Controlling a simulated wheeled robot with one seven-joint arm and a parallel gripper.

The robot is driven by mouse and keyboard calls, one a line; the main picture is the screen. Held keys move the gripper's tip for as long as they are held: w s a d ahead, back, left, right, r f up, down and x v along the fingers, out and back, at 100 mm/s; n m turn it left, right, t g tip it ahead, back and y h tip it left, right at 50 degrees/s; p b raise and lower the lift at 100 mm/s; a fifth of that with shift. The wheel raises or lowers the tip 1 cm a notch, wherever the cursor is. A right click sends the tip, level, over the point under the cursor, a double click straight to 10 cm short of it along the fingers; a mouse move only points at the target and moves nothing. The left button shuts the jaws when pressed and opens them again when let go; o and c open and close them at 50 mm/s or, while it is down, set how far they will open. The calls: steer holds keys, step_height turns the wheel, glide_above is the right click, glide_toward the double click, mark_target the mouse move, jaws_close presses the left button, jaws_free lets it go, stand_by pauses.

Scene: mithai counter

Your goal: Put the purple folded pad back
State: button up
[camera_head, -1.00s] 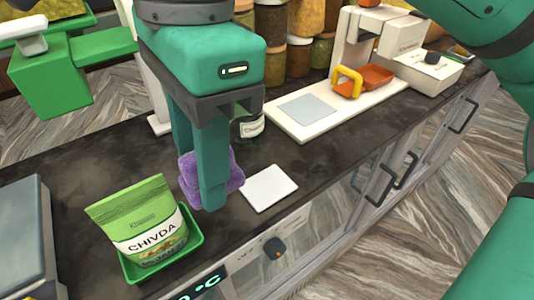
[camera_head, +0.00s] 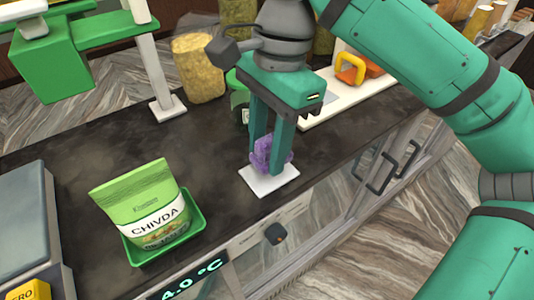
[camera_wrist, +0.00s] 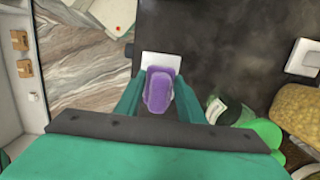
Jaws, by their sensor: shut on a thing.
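The purple folded pad (camera_head: 270,154) is between the two fingers of my gripper (camera_head: 272,158), which is shut on it. The pad is over the white square mat (camera_head: 268,183) on the dark counter, and its lower edge looks very close to the mat; I cannot tell whether it touches. In the wrist view the pad (camera_wrist: 158,91) sits between the fingertips (camera_wrist: 158,88), with part of the white mat (camera_wrist: 161,61) showing beyond it.
A green tray (camera_head: 196,222) holding a chivda bag (camera_head: 143,203) stands to the left. A green-lidded jar (camera_head: 239,103) stands just behind my gripper. The counter's front edge lies close to the mat.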

steer(key=shift+f, duration=1.1)
steer(key=shift+f, duration=0.2)
steer(key=o, duration=1)
steer(key=shift+r, duration=0.1)
steer(key=r, duration=0.8)
steer(key=d+r, duration=0.1)
steer(key=r, duration=0.3)
steer(key=shift+w+d+r, duration=0.1)
steer(key=shift+w, duration=0.25)
steer(key=shift+w, duration=0.1)
